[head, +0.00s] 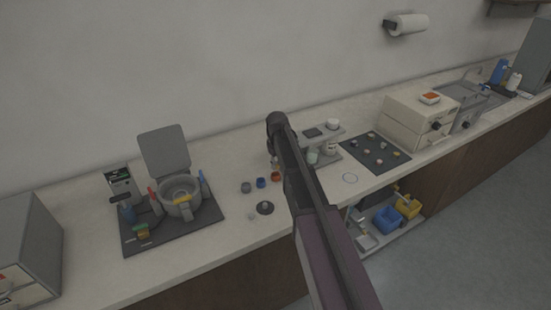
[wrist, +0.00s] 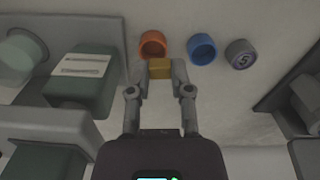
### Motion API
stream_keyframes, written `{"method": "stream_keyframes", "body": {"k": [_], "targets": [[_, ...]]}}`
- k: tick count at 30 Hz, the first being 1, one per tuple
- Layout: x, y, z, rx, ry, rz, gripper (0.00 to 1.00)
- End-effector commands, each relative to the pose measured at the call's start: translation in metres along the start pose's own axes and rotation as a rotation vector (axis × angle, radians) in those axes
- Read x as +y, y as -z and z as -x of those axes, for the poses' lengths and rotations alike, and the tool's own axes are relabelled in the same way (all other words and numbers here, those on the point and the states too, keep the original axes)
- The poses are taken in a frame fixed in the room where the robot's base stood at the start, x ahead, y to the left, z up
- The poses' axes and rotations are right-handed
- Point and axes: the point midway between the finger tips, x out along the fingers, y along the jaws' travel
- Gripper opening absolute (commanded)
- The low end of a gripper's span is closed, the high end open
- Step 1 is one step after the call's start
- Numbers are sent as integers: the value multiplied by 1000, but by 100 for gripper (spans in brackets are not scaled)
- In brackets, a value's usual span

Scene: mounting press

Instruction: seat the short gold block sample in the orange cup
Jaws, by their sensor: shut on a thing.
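The short gold block sample (wrist: 160,69) is between the fingertips of my gripper (wrist: 161,78) in the wrist view, and my gripper is shut on it. The orange cup (wrist: 153,43) lies just beyond the block in the wrist view, its dark opening showing and its lower edge partly covered by the block. I cannot tell whether block and cup touch. In the head view the orange cup (head: 276,177) shows just left of my arm; my arm hides the block, and the gripper there is mostly hidden.
A blue cup (wrist: 201,47) and a grey cup marked 5 (wrist: 241,54) stand in a row beside the orange cup. A raised grey stand (head: 338,131) is close right of my arm. The mounting press (head: 180,194) stands left on a dark mat (head: 140,240).

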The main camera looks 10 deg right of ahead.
Motion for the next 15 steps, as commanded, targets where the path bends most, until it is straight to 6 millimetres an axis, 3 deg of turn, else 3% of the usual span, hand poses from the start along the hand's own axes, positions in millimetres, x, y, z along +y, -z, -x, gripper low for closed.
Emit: {"method": "stream_keyframes", "body": {"k": [1,5,15], "targets": [[5,10,2,0,0,0,0],[10,19,3,0,0,0,0],[10,21,3,0,0,1,0]]}}
